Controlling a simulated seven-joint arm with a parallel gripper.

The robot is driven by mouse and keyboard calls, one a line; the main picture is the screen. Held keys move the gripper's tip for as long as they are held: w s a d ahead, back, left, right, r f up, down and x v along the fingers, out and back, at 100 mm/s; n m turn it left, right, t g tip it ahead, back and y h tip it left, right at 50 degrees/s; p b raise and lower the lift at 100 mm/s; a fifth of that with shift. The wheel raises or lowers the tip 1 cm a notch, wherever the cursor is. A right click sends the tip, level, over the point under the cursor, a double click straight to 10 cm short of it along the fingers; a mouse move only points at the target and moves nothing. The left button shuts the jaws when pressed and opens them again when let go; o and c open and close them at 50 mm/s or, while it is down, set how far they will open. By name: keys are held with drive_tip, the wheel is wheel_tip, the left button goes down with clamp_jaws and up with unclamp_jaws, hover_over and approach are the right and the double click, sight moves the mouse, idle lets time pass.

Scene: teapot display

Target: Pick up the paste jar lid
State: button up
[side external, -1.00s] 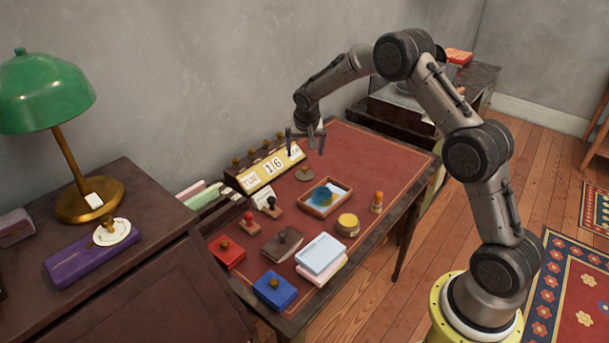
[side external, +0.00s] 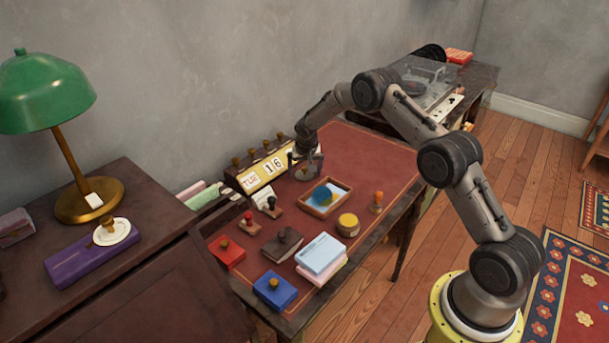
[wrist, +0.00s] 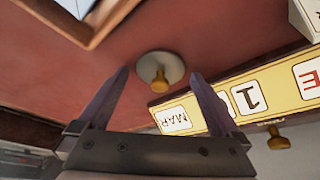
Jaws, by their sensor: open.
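A round grey disc with a brass knob, which looks like the paste jar lid (wrist: 172,62), lies on the red desk top. In the side view the lid (side external: 303,177) is partly hidden by my gripper (side external: 306,163). In the wrist view my gripper (wrist: 158,78) is open, with one finger on each side of the lid's knob and nothing held. The lid appears just beyond the fingertips; I cannot tell the exact height between them. A jar with a yellow top (side external: 348,223) stands nearer the desk's front.
A date block (side external: 268,170) stands close behind the lid and runs close to one finger in the wrist view (wrist: 245,98). A wooden tray (side external: 327,208) with a blue round thing lies in front. Stamps and books fill the near left; the right of the desk (side external: 375,150) is clear.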

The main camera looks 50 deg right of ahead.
drive_tip(key=shift+c, duration=0.3)
drive_tip(key=c, duration=1.2)
